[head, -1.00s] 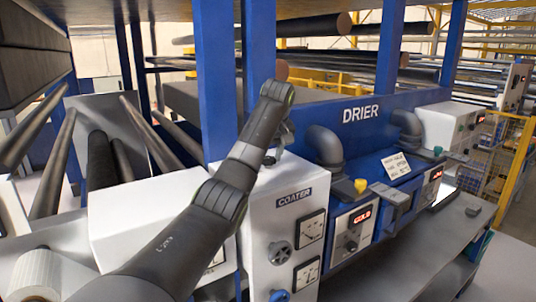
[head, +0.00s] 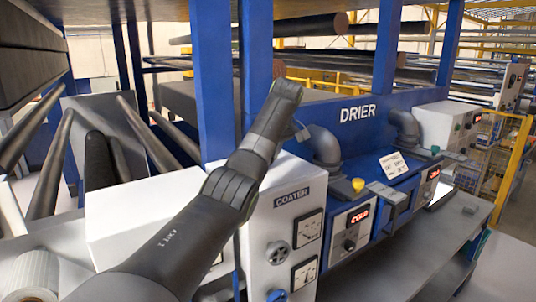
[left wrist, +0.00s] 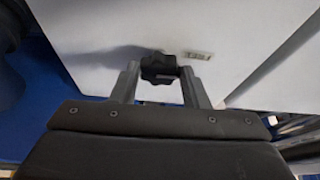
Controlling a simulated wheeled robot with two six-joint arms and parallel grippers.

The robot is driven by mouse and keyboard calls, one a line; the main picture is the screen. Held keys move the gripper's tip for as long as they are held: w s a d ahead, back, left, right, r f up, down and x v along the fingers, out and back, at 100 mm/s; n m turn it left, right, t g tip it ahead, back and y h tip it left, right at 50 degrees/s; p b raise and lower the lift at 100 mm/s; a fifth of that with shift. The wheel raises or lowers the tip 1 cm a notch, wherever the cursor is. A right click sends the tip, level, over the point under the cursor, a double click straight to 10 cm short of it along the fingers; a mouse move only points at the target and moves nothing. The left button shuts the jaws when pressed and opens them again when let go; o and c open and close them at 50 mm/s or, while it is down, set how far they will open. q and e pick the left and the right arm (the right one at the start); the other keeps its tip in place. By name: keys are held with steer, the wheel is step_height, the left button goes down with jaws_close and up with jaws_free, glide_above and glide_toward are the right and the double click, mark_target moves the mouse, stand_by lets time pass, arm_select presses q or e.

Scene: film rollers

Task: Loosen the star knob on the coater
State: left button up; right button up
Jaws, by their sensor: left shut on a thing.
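The black star knob (left wrist: 160,68) shows in the left wrist view against the pale panel of the coater, beside a small label. My left gripper (left wrist: 160,76) is shut on it, with one grey finger on each side. In the head view the white coater (head: 257,230) stands in the middle, behind my left arm. My right gripper is in neither view.
The blue drier (head: 357,120) with its ducts, displays and a yellow knob (head: 358,185) adjoins the coater on the right. Blue posts (head: 218,80) rise behind my arm. The coater's front has gauges and a grey handwheel (head: 278,252). A grey bench (head: 425,235) extends right.

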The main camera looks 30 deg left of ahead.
arm_select(q)
steer(key=shift+a+r, duration=0.1)
steer(key=shift+r, duration=0.15)
steer(key=o, duration=0.8)
steer(key=shift+c, duration=0.2)
steer(key=shift+o, duration=1.1)
steer(key=shift+w+a+f, duration=0.1)
steer(key=shift+f, duration=0.1)
steer(key=shift+v, duration=1.2)
steer(key=b+v, duration=0.1)
steer(key=b, duration=0.2)
steer(key=b+v, duration=0.1)
steer(key=b, duration=0.1)
steer(key=shift+d+r+b, duration=0.25)
steer(key=shift+d+b, duration=0.1)
steer(key=shift+b, duration=0.05)
steer(key=p+v, duration=0.4)
steer(key=v, duration=0.8)
steer(key=shift+r+p, duration=0.15)
steer(key=shift+p, duration=0.2)
